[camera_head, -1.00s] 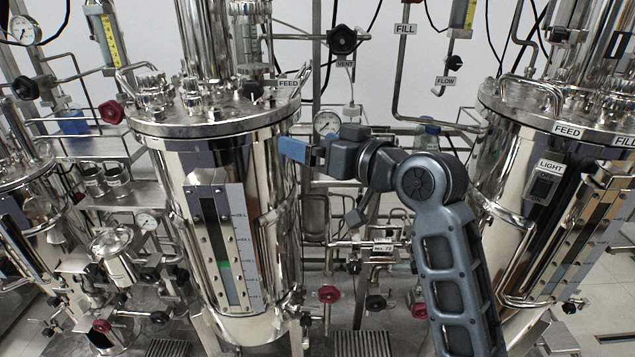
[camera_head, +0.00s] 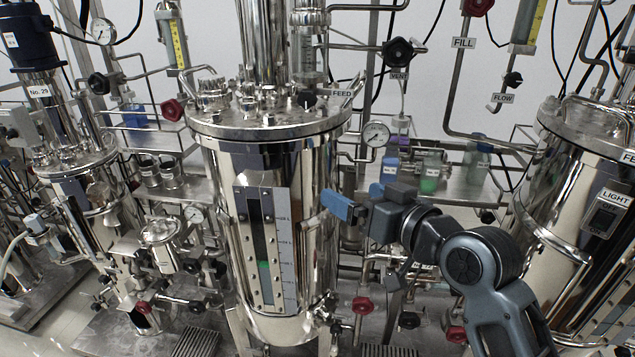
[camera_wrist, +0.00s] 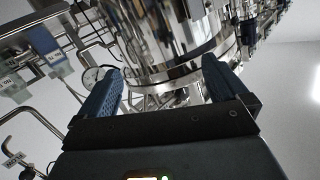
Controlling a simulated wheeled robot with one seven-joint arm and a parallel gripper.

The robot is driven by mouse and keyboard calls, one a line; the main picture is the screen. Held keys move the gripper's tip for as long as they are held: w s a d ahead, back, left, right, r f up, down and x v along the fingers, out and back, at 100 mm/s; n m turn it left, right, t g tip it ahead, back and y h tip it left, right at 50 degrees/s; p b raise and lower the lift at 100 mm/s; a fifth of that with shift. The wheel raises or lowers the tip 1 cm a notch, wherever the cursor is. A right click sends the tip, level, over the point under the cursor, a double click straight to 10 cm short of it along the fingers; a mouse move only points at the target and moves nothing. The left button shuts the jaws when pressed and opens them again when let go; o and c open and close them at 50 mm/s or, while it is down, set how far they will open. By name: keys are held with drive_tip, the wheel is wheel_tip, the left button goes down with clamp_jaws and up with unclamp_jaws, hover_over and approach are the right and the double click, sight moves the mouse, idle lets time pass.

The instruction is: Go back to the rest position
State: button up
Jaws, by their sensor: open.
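My gripper (camera_head: 340,206) is in front of the right side of the middle steel tank (camera_head: 220,165), pointing left at about the height of its sight gauge (camera_head: 264,245). In the wrist view my gripper (camera_wrist: 163,85) shows two blue fingers spread apart with nothing between them. The shiny tank wall (camera_wrist: 170,45) lies beyond the fingers. My arm is bent and comes in from the lower right of the head view. Whether the fingertips touch the tank cannot be told.
Another large tank (camera_head: 600,150) with a LIGHT switch (camera_head: 605,212) stands at the right. A smaller tank (camera_head: 95,195) stands at the left. Red valve knobs (camera_head: 362,305) and pipes lie below my gripper. Colored bottles (camera_head: 430,180) stand on a shelf behind.

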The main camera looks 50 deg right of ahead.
drive_tip(key=s+a+f+n+y, duration=0.1)
drive_tip(key=s+a+f+n, duration=0.1)
drive_tip(key=s+a+f, duration=0.8)
drive_tip(key=s+a+n+y, duration=0.1)
drive_tip(key=s+a, duration=0.3)
drive_tip(key=s, duration=0.3)
drive_tip(key=s+a+n+y, duration=0.2)
drive_tip(key=s+a, duration=0.3)
drive_tip(key=s, duration=0.3)
drive_tip(key=shift+g, duration=0.4)
drive_tip(key=shift+a, duration=0.1)
